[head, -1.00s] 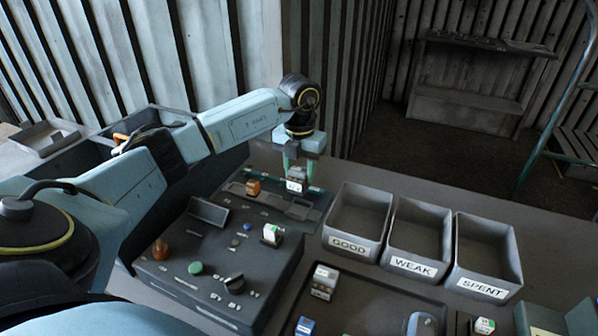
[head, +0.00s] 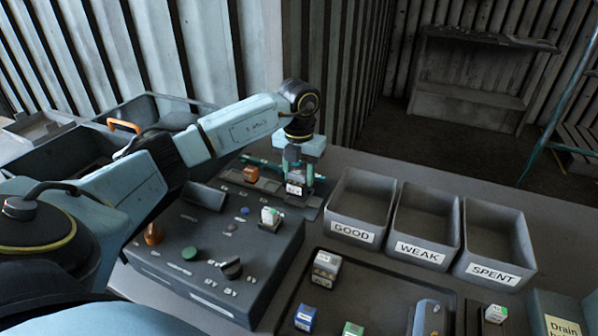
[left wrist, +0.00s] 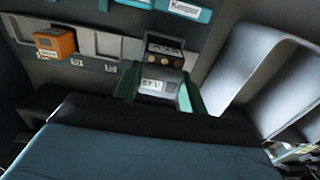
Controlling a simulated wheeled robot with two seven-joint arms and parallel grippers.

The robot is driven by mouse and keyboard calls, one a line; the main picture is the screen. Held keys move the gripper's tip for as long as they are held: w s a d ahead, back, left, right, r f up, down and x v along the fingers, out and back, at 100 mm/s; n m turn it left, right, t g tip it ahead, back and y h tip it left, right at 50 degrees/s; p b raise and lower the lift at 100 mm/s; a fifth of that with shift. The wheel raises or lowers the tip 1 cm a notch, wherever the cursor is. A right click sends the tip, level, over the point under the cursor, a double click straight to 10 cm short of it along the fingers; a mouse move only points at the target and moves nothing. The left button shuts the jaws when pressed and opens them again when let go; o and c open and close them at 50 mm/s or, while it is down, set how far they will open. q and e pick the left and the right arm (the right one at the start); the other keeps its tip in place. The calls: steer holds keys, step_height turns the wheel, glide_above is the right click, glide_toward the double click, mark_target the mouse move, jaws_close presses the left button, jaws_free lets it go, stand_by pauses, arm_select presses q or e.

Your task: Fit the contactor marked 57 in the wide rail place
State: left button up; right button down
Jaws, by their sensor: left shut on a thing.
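My left gripper (head: 292,168) is shut on a grey and dark contactor (head: 295,189). In the left wrist view, my gripper (left wrist: 157,92) has its green fingers on both sides of the contactor (left wrist: 165,62), whose white label seems to read 57. The contactor is at the right part of the rail (left wrist: 98,42) on the panel. Whether it is seated in a place there is hidden. An orange unit (head: 250,173) sits on the rail to its left; it also shows in the left wrist view (left wrist: 54,41). My right gripper is not in view.
Bins marked GOOD (head: 352,235), WEAK (head: 420,252) and SPENT (head: 492,271) stand right of the rail. A control box (head: 190,285) with knobs is in front of it. A dark tray (head: 385,282) with several small units lies at lower right.

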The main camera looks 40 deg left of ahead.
arm_select(q)
steer(key=shift+f, duration=0.1)
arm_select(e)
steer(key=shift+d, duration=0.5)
arm_select(q)
steer(key=shift+w, duration=0.1)
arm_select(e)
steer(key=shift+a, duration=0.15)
arm_select(q)
steer(key=shift+f, duration=0.25)
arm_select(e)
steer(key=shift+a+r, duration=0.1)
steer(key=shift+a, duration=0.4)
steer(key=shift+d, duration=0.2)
arm_select(q)
steer(key=shift+f, duration=0.35)
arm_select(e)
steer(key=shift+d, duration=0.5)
arm_select(q)
steer(key=shift+f, duration=0.25)
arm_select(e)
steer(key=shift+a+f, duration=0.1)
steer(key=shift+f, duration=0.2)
